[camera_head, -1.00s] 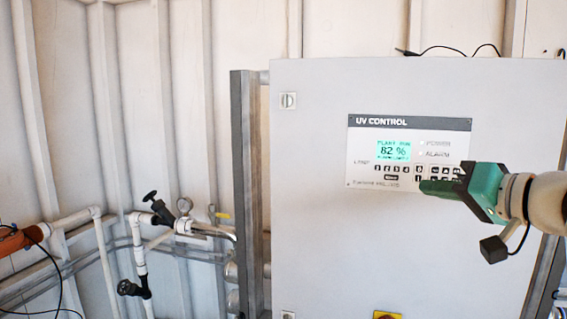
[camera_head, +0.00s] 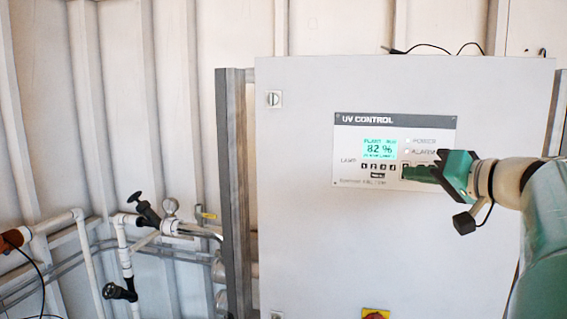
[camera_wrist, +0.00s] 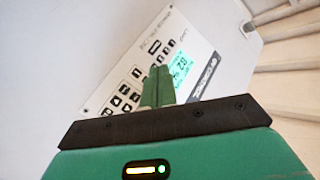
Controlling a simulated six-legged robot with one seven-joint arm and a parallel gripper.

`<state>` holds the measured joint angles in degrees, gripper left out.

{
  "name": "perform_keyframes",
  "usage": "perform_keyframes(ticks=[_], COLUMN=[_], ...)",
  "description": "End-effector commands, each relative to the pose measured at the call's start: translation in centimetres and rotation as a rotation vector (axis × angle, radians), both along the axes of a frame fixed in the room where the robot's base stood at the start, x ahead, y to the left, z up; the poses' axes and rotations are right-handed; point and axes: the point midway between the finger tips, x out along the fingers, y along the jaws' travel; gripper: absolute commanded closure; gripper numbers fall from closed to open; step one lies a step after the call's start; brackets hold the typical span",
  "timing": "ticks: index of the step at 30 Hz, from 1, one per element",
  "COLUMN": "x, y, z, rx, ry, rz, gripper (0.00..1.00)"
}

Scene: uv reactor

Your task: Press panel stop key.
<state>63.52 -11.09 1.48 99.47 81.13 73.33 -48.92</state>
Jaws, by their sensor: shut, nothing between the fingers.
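The UV CONTROL panel (camera_head: 350,150) is a pale plate with a dark title strip, a lit green display (camera_head: 379,149) reading 82 % and small dark keys. It is on the front of a light grey cabinet. My gripper (camera_head: 408,171) is shut and empty, its green fingers in front of the panel's lower right keys, which it partly hides. In the wrist view the panel (camera_wrist: 120,75) appears rotated, and the shut fingertips (camera_wrist: 160,70) lie over it near the display and keys. I cannot tell whether they touch it, nor which key is stop.
The grey cabinet (camera_head: 300,240) fills the right half, with a metal post (camera_head: 235,190) at its left side. A yellow and red switch (camera_head: 375,313) sits low on its door. Pipes, a gauge and valves (camera_head: 150,215) run along the left wall.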

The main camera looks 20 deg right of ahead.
Motion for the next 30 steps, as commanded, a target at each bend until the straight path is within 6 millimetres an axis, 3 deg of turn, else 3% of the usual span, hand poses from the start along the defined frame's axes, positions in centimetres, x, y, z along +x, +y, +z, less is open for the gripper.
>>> perform_keyframes(ticks=[9,30], x=[2.0,2.0], y=[-1.3,-1.3], z=[0.0,0.0], rx=[0.0,0.0], ry=[0.0,0.0], rz=[0.0,0.0], gripper=[1.0,1.0])
